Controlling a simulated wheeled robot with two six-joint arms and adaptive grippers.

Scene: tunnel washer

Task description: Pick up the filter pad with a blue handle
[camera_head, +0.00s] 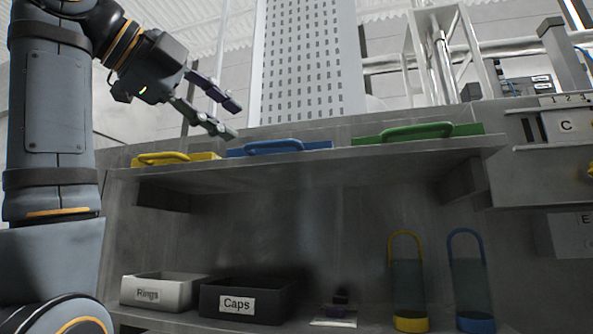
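The filter pad with a blue handle (278,149) lies on the upper shelf between a yellow-handled pad (178,158) and a green-handled pad (420,132). Only its front edge and arched handle show from this low angle. My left gripper (234,118) is open and empty, with its fingers pointing down and right. In the picture its fingertips are above and left of the blue handle and apart from it. My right gripper is not in view.
The upper shelf (330,160) has a front edge below the pads. On the lower shelf stand a white "Rings" bin (148,293), a dark "Caps" bin (237,303), and yellow (407,290) and blue (470,285) handled cylinders. A perforated white panel (308,60) rises behind.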

